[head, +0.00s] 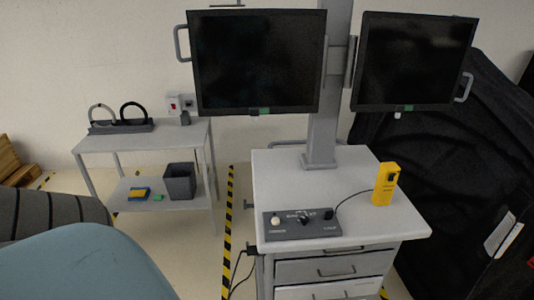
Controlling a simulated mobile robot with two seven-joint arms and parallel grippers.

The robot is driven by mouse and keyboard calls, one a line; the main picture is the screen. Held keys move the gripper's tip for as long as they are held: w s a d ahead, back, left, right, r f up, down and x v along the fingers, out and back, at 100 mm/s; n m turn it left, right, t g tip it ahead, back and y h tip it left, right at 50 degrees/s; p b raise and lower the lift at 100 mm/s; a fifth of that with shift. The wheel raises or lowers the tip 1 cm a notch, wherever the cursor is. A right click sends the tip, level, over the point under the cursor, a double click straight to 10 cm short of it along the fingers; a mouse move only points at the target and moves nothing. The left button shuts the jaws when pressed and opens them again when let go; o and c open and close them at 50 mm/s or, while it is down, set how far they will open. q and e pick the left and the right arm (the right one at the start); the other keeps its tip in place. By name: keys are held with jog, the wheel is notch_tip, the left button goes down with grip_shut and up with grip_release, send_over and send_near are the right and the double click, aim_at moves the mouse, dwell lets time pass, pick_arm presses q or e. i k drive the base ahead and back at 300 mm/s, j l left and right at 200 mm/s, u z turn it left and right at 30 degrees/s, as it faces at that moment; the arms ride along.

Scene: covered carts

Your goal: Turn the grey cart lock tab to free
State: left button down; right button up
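A grey cart (290,172) with drawers stands right of centre in the head view. A dark grey control panel (326,231) with a white knob and a dark switch sits at its front left. Small tab-like parts show at the cart's left side, an upper one (248,205) and a dark lower one (251,249). I cannot tell which part is the lock tab, or its position. The cart's foot is out of frame. Neither of my grippers is in view.
Two monitors (258,62) (415,60) hang above the cart. A yellow box (385,185) stands on it, cabled to the panel. A grey shelf table (180,137) stands left. Black covering (455,190) fills the right. A blue-grey rounded surface (85,265) blocks the lower left.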

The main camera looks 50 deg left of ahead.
aim_at(328, 216)
jog(key=u, duration=1.3)
